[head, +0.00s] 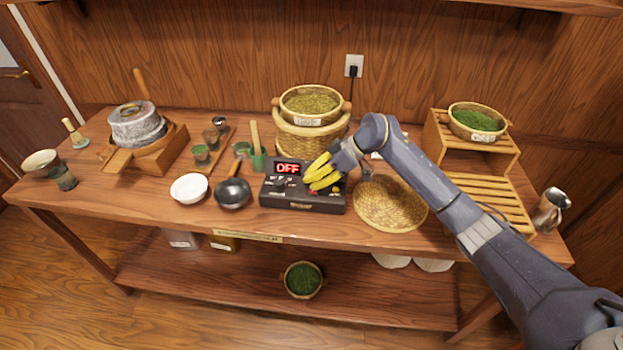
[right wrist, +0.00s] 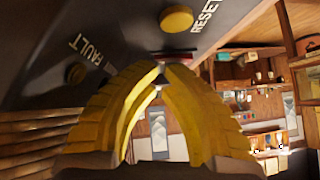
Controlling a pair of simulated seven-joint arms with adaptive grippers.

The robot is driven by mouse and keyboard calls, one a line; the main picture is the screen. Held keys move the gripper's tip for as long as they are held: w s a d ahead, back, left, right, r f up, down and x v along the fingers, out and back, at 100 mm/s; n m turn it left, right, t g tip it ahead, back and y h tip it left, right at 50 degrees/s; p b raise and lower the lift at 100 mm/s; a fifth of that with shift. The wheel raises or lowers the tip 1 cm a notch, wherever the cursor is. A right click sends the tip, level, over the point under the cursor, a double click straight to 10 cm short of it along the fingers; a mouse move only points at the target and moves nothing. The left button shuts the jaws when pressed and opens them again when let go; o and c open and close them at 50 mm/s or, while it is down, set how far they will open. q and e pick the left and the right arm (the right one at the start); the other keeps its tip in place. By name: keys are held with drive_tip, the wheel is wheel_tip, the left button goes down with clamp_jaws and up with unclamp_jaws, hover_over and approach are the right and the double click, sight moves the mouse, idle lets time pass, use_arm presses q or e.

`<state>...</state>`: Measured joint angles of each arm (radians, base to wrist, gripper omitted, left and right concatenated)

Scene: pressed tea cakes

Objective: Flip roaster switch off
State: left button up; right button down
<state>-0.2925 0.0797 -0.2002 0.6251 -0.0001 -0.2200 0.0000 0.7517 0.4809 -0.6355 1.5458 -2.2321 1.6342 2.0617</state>
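The roaster's dark control box (head: 273,199) stands near the front middle of the table in the head view. Its display (head: 287,168) reads OFF in red. My right gripper (head: 312,182) has yellow fingers over the right half of the box and hides part of its face. In the right wrist view the fingertips (right wrist: 160,66) meet close to the panel (right wrist: 125,30), with nothing seen between them. The panel carries FAULT and RESET lettering and a round yellow button (right wrist: 177,19). A small red part (right wrist: 178,55) shows just beyond the fingertips. My left gripper is out of view.
A woven tray (head: 392,210) lies right of the box, under my right forearm. A black pan (head: 232,193) and white bowl (head: 189,188) stand left of it. A basket stack (head: 298,140) stands behind it. A slatted wooden rack (head: 490,200) is farther right.

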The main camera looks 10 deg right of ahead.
drive_tip(key=shift+s+f, duration=0.1)
drive_tip(key=shift+f, duration=0.2)
drive_tip(key=shift+s, duration=0.1)
drive_tip(key=shift+s+a, duration=0.25)
drive_tip(key=shift+s, duration=0.55)
drive_tip(key=r, duration=0.2)
drive_tip(key=w+r, duration=0.1)
drive_tip(key=r, duration=0.1)
drive_tip(key=shift+d+r, duration=0.1)
drive_tip(key=shift+r, duration=0.2)
drive_tip(key=v, duration=1)
